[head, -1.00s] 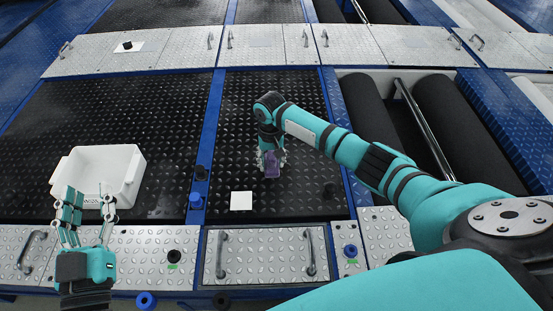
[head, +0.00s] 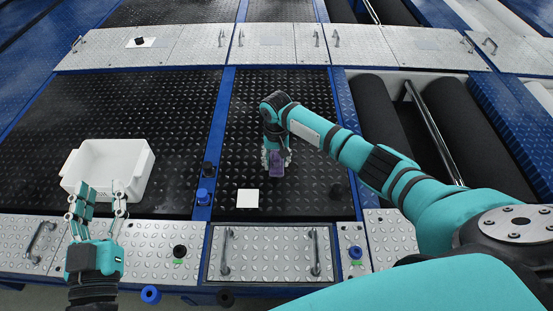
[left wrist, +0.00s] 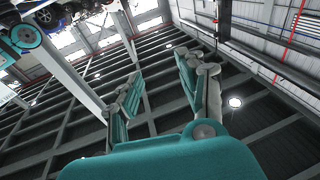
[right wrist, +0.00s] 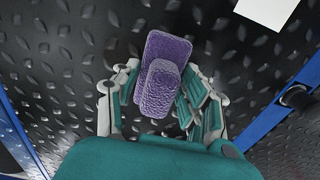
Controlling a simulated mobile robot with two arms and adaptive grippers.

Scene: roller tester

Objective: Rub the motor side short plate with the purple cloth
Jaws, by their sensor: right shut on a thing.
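The purple cloth (head: 277,165) is a small folded pad in my right gripper (head: 277,155), over the black diamond-tread plate (head: 300,105) in the middle of the head view. In the right wrist view the cloth (right wrist: 168,50) sits between the fingers of the right gripper (right wrist: 160,85), which are shut on it. I cannot tell whether the cloth touches the plate. A short silver tread plate (head: 270,253) with two handles lies nearer to me. I cannot tell which plate is the motor side one. My left gripper (head: 102,195) is open and empty, fingers pointing up.
A white bin (head: 135,185) stands beyond my left gripper. Black rollers (head: 455,125) lie in an open pit at right. Blue rails (head: 215,150) border the plates.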

